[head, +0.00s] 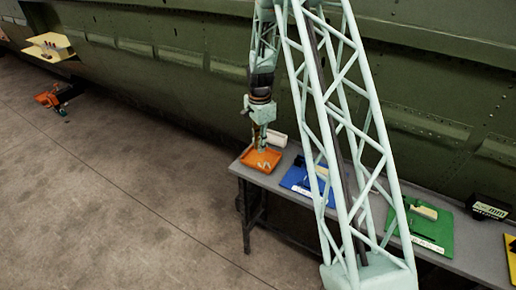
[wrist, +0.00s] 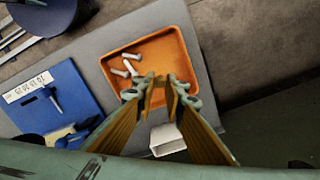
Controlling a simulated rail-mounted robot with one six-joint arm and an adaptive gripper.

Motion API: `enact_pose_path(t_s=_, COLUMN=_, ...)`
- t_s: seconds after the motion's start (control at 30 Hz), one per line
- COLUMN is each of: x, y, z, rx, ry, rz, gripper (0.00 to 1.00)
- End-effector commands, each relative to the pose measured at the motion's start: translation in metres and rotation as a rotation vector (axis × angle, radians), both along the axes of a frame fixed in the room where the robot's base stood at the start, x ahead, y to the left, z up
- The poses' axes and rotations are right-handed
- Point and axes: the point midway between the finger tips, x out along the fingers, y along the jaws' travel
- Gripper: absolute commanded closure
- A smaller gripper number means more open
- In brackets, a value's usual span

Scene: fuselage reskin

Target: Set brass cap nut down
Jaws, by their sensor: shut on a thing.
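My gripper (head: 261,149) hangs low over the orange tray (head: 247,162) at the left end of the grey bench. In the wrist view my gripper's fingers (wrist: 160,92) reach over the orange tray (wrist: 178,45), with a small brownish piece between the tips. I take this piece to be the brass cap nut, but it is too small and too hidden by the fingers to make out its shape. Several silvery bolts (wrist: 131,67) lie in the tray beside the fingertips. I cannot tell whether the held piece touches the tray floor.
A white open box (head: 277,138) stands behind the tray, close to the fingers in the wrist view (wrist: 167,140). A blue mat (head: 296,180) with a tool and a green mat (head: 430,228) lie along the bench (head: 258,178). The green fuselage wall (head: 180,80) rises behind.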

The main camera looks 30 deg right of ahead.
Motion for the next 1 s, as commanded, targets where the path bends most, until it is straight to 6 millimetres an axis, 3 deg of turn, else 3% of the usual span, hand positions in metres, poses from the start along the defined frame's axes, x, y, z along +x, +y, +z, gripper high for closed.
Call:
enact_pose_path(t_s=0.2, x=0.016, y=-0.004, z=-0.002, rx=0.0, ry=0.0, rz=0.0, gripper=0.95)
enact_pose_path(t_s=0.77, x=0.026, y=-0.006, z=-0.003, rx=0.0, ry=0.0, rz=0.0, gripper=0.95)
enact_pose_path(t_s=1.0, x=0.025, y=-0.006, z=-0.026, rx=0.001, ry=0.002, rz=0.0, gripper=0.95)
